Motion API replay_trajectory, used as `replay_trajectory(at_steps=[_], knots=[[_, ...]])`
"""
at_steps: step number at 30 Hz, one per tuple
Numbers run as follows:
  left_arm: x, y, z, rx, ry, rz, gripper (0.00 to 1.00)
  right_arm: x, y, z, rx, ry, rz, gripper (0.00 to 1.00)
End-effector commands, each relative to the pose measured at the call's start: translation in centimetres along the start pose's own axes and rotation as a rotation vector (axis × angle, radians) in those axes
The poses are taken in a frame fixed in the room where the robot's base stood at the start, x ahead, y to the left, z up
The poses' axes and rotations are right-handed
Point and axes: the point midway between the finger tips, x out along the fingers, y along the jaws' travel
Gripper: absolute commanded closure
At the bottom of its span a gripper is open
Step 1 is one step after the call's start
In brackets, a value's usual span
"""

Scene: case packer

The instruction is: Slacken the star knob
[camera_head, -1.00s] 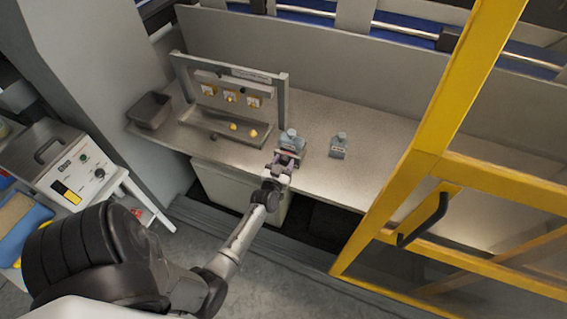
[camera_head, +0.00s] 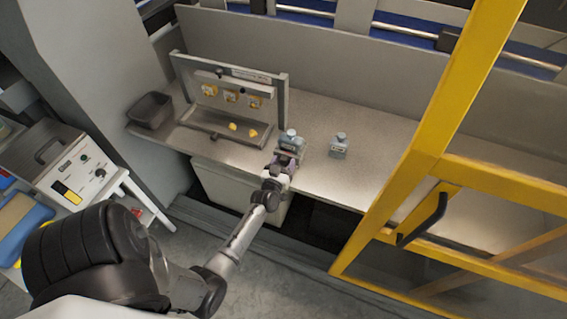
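A grey upright frame (camera_head: 283,102) stands on the metal bench, with small yellow pieces (camera_head: 231,96) on its panel. A small dark knob (camera_head: 219,73) shows at its top bar; I cannot tell whether this is the star knob. My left gripper (camera_head: 286,157) is at the bench's front edge, right of the frame, directly in front of a grey-blue bottle (camera_head: 291,141). The fingers are too small and partly hidden to tell whether they are open or touch the bottle. My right gripper is out of view.
A second grey-blue bottle (camera_head: 338,147) stands to the right. A dark bin (camera_head: 151,110) is at the bench's left end. Two yellow pieces (camera_head: 233,127) lie in the frame's tray. A yellow guard frame (camera_head: 420,158) with a black handle (camera_head: 424,220) blocks the right side.

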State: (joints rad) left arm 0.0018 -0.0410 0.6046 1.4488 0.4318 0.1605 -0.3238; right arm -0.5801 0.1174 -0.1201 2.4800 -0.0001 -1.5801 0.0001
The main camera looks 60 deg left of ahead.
Motion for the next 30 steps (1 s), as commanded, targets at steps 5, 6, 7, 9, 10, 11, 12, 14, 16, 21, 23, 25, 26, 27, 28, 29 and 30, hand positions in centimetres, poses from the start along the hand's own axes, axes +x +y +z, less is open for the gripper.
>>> replay_trajectory(at_steps=[5, 6, 7, 9, 10, 11, 12, 14, 16, 21, 23, 25, 26, 27, 28, 29, 30], knots=[[0.0, 0.0, 0.0, 0.0, 0.0, 0.0, 0.31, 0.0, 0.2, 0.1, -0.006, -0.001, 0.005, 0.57], [0.0, 0.0, 0.0, 0.0, 0.0, 0.0, 0.31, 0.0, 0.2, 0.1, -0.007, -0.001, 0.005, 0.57], [0.0, 0.0, 0.0, 0.0, 0.0, 0.0, 0.31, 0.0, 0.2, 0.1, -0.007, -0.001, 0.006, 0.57], [0.0, 0.0, 0.0, 0.0, 0.0, 0.0, 0.31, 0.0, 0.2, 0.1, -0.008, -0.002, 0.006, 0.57], [-0.1, 0.0, 0.0, 0.0, 0.0, 0.0, 0.31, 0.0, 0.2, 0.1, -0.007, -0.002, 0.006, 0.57], [-0.1, 0.0, 0.0, 0.001, 0.0, 0.0, 0.31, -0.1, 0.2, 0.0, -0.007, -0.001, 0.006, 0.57], [-0.3, 0.0, -0.1, 0.001, -0.001, 0.0, 0.31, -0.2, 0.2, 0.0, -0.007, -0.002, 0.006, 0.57], [-0.8, 0.0, -0.1, 0.001, -0.002, 0.0, 0.31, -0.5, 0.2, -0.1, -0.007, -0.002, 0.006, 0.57], [-1.7, 0.0, -0.3, 0.001, -0.002, 0.0, 0.31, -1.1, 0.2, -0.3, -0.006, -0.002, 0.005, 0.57], [-5.0, 0.1, -0.4, 0.003, -0.004, 0.0, 0.31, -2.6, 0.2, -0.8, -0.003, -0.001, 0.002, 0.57], [-6.2, 0.0, -0.4, 0.002, -0.004, 0.0, 0.31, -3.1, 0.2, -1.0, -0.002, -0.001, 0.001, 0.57], [-7.6, 0.0, -0.3, 0.001, -0.003, 0.0, 0.31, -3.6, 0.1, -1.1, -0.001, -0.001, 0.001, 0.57], [-8.2, 0.0, -0.3, 0.001, -0.004, 0.0, 0.31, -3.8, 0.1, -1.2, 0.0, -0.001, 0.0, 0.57], [-8.9, 0.0, -0.3, 0.001, -0.004, 0.0, 0.31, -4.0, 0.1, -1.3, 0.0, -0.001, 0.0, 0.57], [-9.4, 0.1, -0.2, 0.001, -0.003, 0.0, 0.31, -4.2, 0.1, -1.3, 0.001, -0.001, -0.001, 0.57], [-9.9, 0.0, -0.2, 0.001, -0.004, 0.0, 0.31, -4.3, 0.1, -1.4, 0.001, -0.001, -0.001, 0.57], [-10.6, 0.0, -0.2, 0.002, -0.003, 0.0, 0.31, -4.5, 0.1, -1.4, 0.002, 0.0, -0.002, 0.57]])
